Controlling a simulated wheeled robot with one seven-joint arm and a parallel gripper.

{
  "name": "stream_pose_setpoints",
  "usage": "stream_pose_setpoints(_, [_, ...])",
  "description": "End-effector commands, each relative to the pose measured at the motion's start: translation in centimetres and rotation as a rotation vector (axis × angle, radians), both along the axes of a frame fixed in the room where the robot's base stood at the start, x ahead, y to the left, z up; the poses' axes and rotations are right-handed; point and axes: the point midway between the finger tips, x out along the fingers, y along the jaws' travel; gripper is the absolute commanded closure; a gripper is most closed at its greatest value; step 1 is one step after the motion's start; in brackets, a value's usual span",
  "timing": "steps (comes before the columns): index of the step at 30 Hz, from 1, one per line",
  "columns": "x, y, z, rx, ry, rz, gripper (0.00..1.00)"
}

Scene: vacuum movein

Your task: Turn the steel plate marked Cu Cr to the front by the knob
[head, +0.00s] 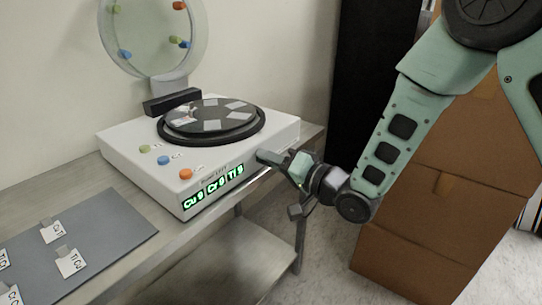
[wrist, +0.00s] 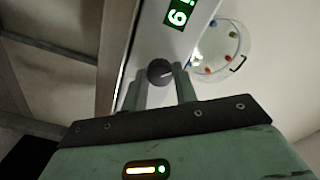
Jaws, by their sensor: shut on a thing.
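A white instrument (head: 150,165) stands on a bench with a dark round turntable (head: 193,129) on top. Several pale steel plates (head: 212,125) lie in a ring on it. Their marks are too small to read, so I cannot tell which is Cu Cr. The front panel has a green display (head: 213,186) with Cu, Cr and Ti readings.
A clear round cover (head: 155,75) stands raised behind the turntable. Coloured buttons (head: 163,160) are on the instrument's top. A grey mat (head: 115,215) with several labelled cards lies at left. Cardboard boxes (head: 430,210) stand at right, close behind my arm.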

Motion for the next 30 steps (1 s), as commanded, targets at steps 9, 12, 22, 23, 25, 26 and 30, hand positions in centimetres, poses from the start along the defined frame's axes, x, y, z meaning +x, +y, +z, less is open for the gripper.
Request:
stream_pose_setpoints(9, [0.04, -0.14, 0.23, 0.187, 0.242, -0.002, 0.94])
stream_pose_setpoints(12, [0.05, -0.14, 0.22, 0.246, 0.317, -0.003, 0.94])
stream_pose_setpoints(22, [0.05, -0.13, 0.25, 0.440, 0.562, -0.003, 0.94])
stream_pose_setpoints(23, [0.06, -0.15, 0.23, 0.456, 0.584, -0.003, 0.94])
stream_pose_setpoints(25, [0.05, -0.14, 0.21, 0.494, 0.633, -0.003, 0.94])
stream_pose_setpoints(26, [0.02, -0.12, 0.17, 0.510, 0.655, -0.002, 0.94])
stream_pose_setpoints(30, [0.03, -0.11, 0.17, 0.577, 0.738, -0.001, 0.94])
